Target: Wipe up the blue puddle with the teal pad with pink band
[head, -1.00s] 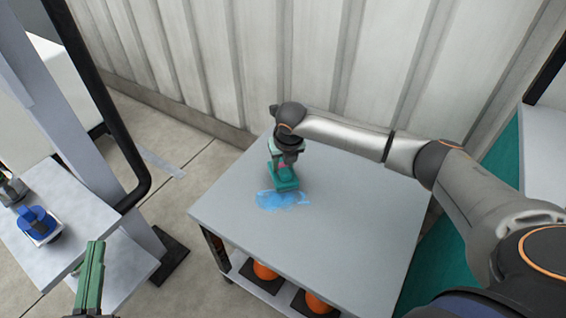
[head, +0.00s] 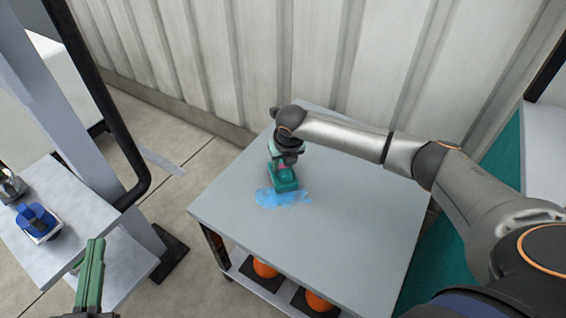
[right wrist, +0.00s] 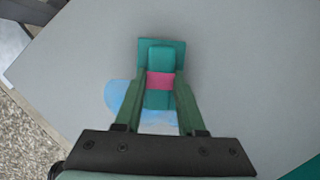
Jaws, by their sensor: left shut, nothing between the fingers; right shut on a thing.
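The teal pad with pink band (head: 284,183) is over the back edge of the blue puddle (head: 272,199) on the grey table. My right gripper (head: 280,165) is shut on the pad from above. In the right wrist view the two green fingers of my right gripper (right wrist: 159,95) hold the pad's handle at the pink band (right wrist: 160,81). The puddle (right wrist: 118,98) shows to the left of and below the pad there, partly hidden by the fingers. My left gripper (head: 92,258) is shut and empty at the lower left, away from the table.
The grey table (head: 340,210) is otherwise clear on top. Orange round things (head: 264,268) sit on its lower shelf. A blue-handled object (head: 38,222) stands on a shelf at the left. A ribbed wall (head: 300,55) rises behind the table.

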